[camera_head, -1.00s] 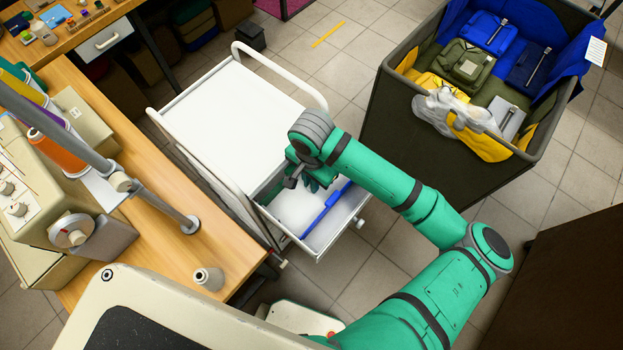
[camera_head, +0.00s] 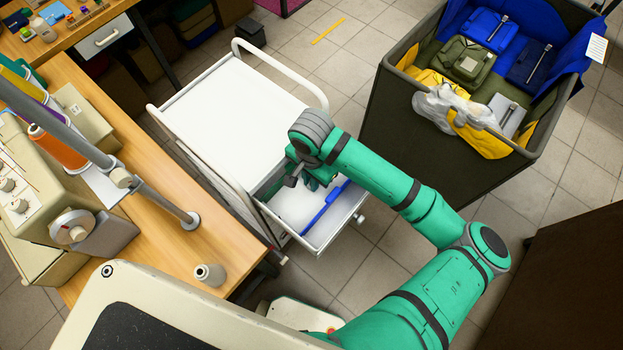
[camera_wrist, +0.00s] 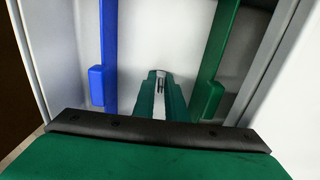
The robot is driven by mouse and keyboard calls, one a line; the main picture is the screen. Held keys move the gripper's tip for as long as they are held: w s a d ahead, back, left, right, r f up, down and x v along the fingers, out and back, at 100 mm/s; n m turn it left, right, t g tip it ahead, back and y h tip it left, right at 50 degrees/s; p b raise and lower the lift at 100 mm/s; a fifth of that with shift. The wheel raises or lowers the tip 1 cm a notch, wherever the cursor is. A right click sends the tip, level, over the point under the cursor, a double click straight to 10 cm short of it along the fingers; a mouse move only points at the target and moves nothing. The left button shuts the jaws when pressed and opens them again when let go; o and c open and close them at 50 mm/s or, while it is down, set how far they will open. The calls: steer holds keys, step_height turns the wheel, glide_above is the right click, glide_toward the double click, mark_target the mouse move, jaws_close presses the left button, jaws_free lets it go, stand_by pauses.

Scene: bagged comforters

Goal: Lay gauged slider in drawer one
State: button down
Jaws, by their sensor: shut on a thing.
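The white cart (camera_head: 237,107) has its top drawer (camera_head: 338,226) pulled open. My gripper (camera_wrist: 158,92) is inside the drawer, pointing down at its white floor. Its green fingers are close together on a small, pale metallic piece (camera_wrist: 157,86) with dark slots. Most of that piece is hidden between the fingers, so I cannot tell whether it touches the floor. A blue bar with a block (camera_wrist: 101,85) lies left of the fingers; it also shows in the head view (camera_head: 325,206). A green bar with a block (camera_wrist: 209,95) lies to their right.
The drawer's side walls rise close on both sides of my gripper. A dark bin (camera_head: 420,135) with bagged blue, olive and yellow bundles stands at the right. A wooden table (camera_head: 170,220) with a sewing machine and a thread spool (camera_head: 210,276) is at the left.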

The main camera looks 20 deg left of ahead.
steer(key=shift+f, duration=0.2)
steer(key=c, duration=1.7)
jaws_free()
steer(key=shift+w, duration=0.15)
steer(key=shift+o, duration=1.2)
steer(key=shift+a, duration=0.1)
steer(key=o, duration=0.4)
steer(key=shift+r, duration=0.1)
steer(key=shift+r, duration=3.4)
steer(key=shift+r, duration=0.1)
